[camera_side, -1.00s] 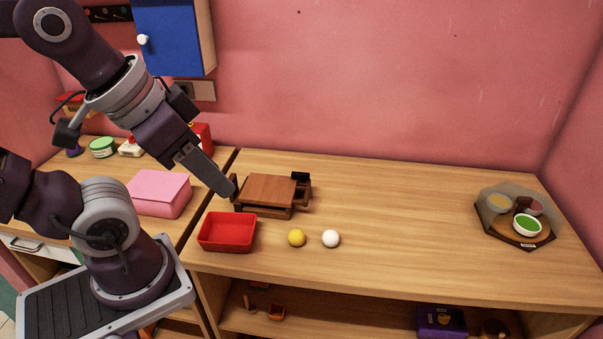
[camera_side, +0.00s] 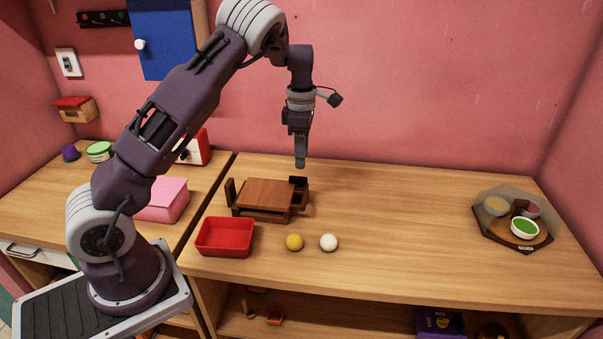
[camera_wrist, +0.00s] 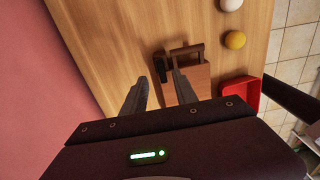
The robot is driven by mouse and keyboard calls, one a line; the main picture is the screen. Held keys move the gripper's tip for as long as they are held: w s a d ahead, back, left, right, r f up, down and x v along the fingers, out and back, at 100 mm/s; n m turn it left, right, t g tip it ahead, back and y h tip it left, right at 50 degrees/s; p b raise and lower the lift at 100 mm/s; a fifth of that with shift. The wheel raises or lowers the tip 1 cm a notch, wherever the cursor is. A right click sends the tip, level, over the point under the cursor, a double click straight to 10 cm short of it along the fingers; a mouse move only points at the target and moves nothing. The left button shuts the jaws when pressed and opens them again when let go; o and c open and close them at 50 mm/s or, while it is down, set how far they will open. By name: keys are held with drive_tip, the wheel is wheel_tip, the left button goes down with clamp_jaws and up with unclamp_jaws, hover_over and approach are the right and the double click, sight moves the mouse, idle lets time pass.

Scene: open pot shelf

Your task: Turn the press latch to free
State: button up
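The wooden press (camera_side: 265,194) stands on the table, its brown top board lying flat. A dark upright piece (camera_side: 231,191) is at its left end and a black block (camera_side: 298,181) at its right end; I cannot tell for sure which is the latch. In the wrist view the press (camera_wrist: 197,82) shows partly behind my fingers, with the black block (camera_wrist: 161,67) just beyond the fingertips. My gripper (camera_side: 300,165) points down above the right end of the press, touching nothing. In the wrist view my gripper (camera_wrist: 161,76) has its fingers apart, with nothing between them.
A red tray (camera_side: 225,251), a yellow ball (camera_side: 294,242) and a white ball (camera_side: 329,242) are in front of the press. A tray with small bowls (camera_side: 523,240) is far right. A pink box (camera_side: 163,203) is left. The table right of the press is clear.

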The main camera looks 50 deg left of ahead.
sight(302, 178)
wheel_tip(302, 178, down, 6)
drive_tip(key=shift+f, duration=0.1)
clamp_jaws()
